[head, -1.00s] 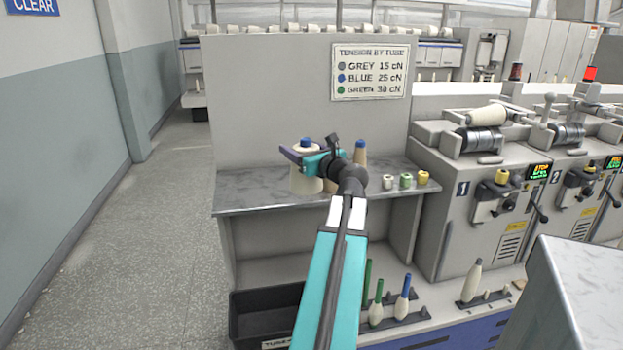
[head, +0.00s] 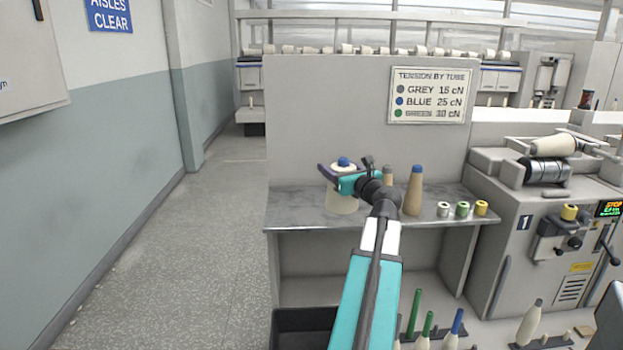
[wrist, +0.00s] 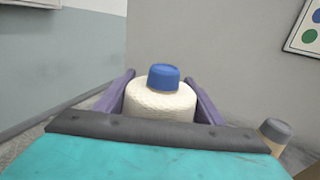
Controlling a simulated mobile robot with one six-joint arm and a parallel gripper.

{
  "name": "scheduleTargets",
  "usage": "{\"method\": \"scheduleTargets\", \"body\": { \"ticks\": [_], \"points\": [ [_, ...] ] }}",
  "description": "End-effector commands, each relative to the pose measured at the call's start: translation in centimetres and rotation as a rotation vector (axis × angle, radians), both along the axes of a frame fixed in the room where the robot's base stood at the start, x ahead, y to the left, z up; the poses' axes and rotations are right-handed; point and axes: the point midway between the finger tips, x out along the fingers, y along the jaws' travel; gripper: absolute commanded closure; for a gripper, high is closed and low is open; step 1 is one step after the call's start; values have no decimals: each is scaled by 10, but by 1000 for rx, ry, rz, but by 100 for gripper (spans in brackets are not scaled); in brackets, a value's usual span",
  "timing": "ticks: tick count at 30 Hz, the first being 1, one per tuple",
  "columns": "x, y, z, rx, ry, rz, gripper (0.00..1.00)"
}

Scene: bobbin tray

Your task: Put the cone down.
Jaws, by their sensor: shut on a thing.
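The cone (head: 342,201) is wound with cream yarn and has a blue tube top. It is upright at the left part of the grey shelf (head: 300,215). My gripper (head: 336,177) is shut on it, with the arm reaching in from the front. In the wrist view the cone (wrist: 160,106) sits between the two purple fingers, its blue tip pointing up.
A tan cone with a blue tip (head: 413,190) and a grey-tipped one (head: 388,176) stand right of my gripper. Three small spools, one of them green (head: 462,209), are further right. A tension sign (head: 430,95) hangs behind. A black bin (head: 300,325) is below.

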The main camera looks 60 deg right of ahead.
Motion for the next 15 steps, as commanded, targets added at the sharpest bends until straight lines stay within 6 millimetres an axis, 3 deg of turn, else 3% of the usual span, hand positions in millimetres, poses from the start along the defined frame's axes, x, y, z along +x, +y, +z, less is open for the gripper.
{"method": "scheduleTargets", "body": {
  "ticks": [15],
  "points": [
    [90,6,-8,-1,-1,3,87]
  ]
}}
